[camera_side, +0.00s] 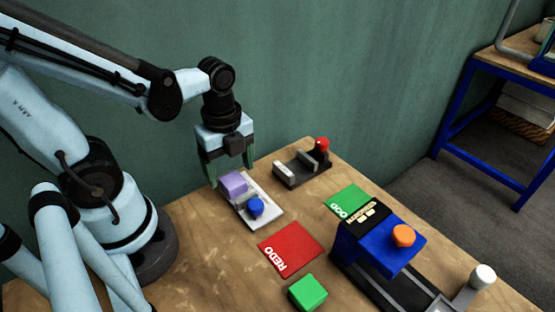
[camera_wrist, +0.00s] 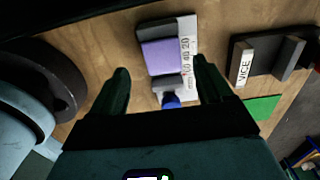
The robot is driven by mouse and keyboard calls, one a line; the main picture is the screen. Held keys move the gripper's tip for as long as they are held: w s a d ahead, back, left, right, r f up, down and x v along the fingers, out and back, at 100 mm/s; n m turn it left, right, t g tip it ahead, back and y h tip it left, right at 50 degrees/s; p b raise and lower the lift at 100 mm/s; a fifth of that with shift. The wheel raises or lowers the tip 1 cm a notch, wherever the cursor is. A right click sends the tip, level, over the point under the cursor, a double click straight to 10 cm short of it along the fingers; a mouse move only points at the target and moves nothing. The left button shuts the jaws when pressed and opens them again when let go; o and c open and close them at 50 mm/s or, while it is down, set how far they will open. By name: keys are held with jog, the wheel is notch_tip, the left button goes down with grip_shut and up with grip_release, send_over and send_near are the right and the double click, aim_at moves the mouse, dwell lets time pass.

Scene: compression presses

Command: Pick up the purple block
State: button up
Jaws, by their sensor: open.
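The purple block (camera_side: 234,184) sits on a pale grey plate with a ruler scale (camera_side: 268,213), at its far end by the wall. The block also shows in the wrist view (camera_wrist: 162,57), on the same scaled plate (camera_wrist: 187,32). A blue knob (camera_side: 256,206) stands on the plate beside the block. My gripper (camera_side: 230,168) is open, pointing down just above and behind the block in the side view. In the wrist view its two dark green fingers (camera_wrist: 160,75) stand apart, one on each side of the block's line. Nothing is between them that I can see held.
A black vice with a red knob (camera_side: 290,172) stands right of the plate. Red REDO (camera_side: 290,250) and green GOOD (camera_side: 347,201) mats lie on the wooden table. A green block (camera_side: 307,292) is in front. A blue press (camera_side: 380,244) stands at right.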

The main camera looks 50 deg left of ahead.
aim_at(233, 180)
jog(key=shift+w+a+f, duration=0.1)
jog(key=shift+w+f, duration=0.05)
jog(key=shift+f, duration=0.4)
jog(key=shift+w+a+f, duration=0.1)
jog(key=shift+f, duration=1.4)
jog(key=c, duration=1.2)
jog(key=shift+r, duration=0.2)
